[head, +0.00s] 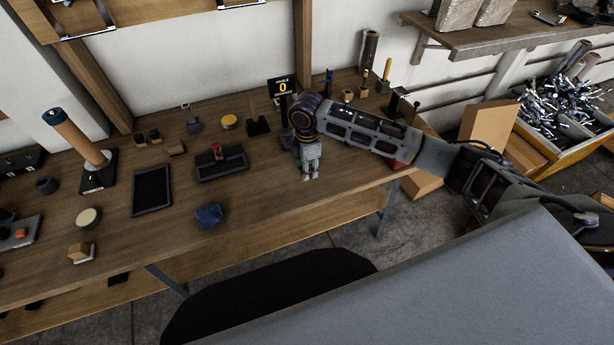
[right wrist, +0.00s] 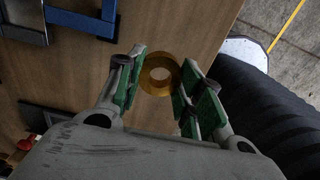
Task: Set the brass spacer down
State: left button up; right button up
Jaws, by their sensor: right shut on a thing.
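The brass spacer (right wrist: 160,91) is a gold ring with a round hole, seen in the right wrist view between the two fingers of my right gripper (right wrist: 157,88). The right gripper is shut on it, its green-padded fingers on either side. In the head view my right gripper (head: 310,177) points down over the front part of the wooden bench (head: 265,205), right of the middle. The spacer cannot be made out there. The gap between spacer and bench is hard to judge. My left gripper is not in view.
A black sign reading 0 (head: 283,86) stands behind. The bench front between cloth and gripper is bare.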

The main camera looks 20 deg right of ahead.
aim_at(307, 182)
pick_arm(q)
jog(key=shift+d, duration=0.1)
pick_arm(e)
jog(key=shift+f, duration=0.6)
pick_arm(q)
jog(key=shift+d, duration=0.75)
pick_arm(e)
jog(key=shift+f, duration=1.9)
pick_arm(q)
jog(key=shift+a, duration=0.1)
pick_arm(e)
jog(key=shift+f, duration=0.1)
jog(key=o, duration=1)
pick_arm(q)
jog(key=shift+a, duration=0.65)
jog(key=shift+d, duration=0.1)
